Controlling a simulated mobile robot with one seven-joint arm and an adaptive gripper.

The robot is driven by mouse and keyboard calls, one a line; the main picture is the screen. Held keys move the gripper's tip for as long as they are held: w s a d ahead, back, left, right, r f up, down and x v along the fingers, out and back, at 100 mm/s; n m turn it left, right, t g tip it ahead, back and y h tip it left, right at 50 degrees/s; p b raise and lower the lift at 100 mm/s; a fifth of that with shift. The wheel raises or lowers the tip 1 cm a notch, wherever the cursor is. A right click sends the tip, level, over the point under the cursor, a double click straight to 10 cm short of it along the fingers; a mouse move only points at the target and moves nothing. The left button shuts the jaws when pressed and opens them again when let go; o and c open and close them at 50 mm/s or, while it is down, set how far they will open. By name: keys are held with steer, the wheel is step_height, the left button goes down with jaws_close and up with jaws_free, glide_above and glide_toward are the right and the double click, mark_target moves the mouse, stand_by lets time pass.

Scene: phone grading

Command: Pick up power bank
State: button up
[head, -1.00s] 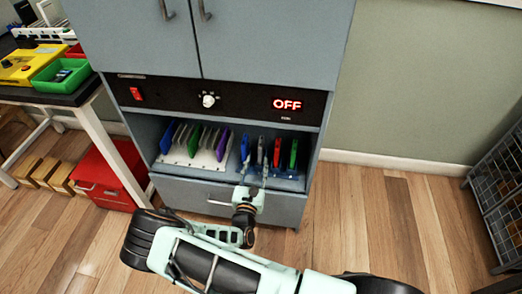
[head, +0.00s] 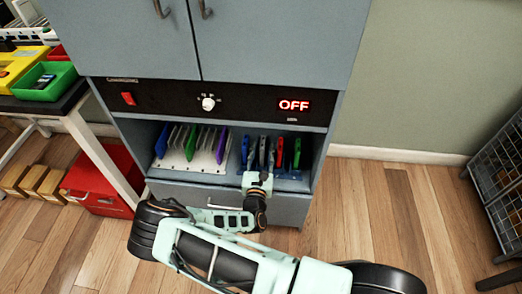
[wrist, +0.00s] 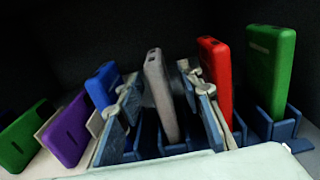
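Several upright slab-shaped devices stand in slots on the cabinet's open shelf; which is called the power bank is not marked. A grey slab with two ports on its top edge (wrist: 160,92) stands in a blue holder in the wrist view. My gripper (wrist: 166,95) is open, with one finger on each side of the grey slab and gaps showing. A blue slab (wrist: 102,86) is partly hidden behind the left finger. A red slab (wrist: 216,75) and a green slab (wrist: 270,68) stand right of the right finger. In the head view my gripper (head: 258,160) reaches into the shelf.
A white rack (head: 190,166) with blue, green and purple slabs fills the shelf's left side. The control panel (head: 235,105) above reads OFF. A drawer front (head: 175,190) lies below. A red box (head: 105,180) and a wire rack (head: 500,165) stand on the floor.

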steer(key=shift+w, duration=0.65)
jaws_close()
